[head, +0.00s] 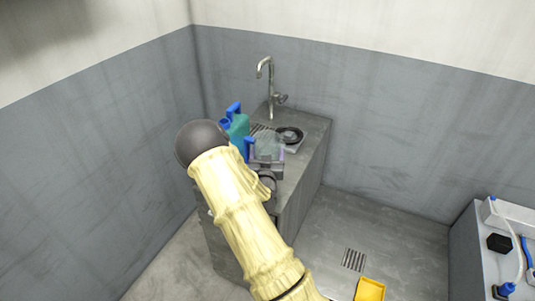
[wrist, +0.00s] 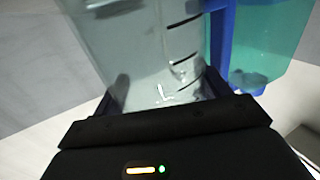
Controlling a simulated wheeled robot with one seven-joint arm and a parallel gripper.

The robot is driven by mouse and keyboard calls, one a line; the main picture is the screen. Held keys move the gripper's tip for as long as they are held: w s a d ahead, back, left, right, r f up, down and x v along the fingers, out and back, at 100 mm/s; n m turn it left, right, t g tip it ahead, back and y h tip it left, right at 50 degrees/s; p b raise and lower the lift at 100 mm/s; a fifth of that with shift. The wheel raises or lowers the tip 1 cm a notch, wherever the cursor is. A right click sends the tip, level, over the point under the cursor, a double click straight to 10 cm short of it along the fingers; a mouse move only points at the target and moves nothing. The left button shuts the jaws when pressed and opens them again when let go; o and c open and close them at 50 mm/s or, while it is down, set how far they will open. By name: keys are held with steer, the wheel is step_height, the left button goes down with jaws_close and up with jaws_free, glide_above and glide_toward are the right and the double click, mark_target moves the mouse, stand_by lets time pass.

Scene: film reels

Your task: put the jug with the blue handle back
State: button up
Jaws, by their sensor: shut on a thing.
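The clear jug (wrist: 145,50) with dark measuring marks and a blue handle (wrist: 219,45) fills the middle of the wrist view. My gripper (wrist: 165,92) is shut on it, with a finger on each side. In the head view the jug (head: 268,146) is a small pale see-through shape above the counter, its blue handle on the left. My gripper (head: 267,164) is just below it, partly hidden by my arm. I cannot tell whether the jug touches the counter.
A teal container (head: 238,131) with blue parts stands close left of the jug on the grey counter (head: 310,150). A dark round thing (head: 289,135) lies to the right, with a tap (head: 269,85) behind. A yellow object (head: 370,289) is on the floor near a drain (head: 353,260).

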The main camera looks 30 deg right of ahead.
steer(key=shift+d, duration=0.15)
steer(key=o, duration=1.3)
steer(key=shift+f, duration=0.1)
steer(key=shift+c, duration=0.2)
steer(key=shift+r, duration=0.2)
steer(key=shift+s+a+f, duration=0.15)
steer(key=shift+s+a, duration=0.05)
steer(key=shift+s, duration=0.1)
steer(key=b+v, duration=0.2)
steer(key=v, duration=0.9)
steer(key=shift+s+a, duration=0.1)
steer(key=shift+s, duration=0.05)
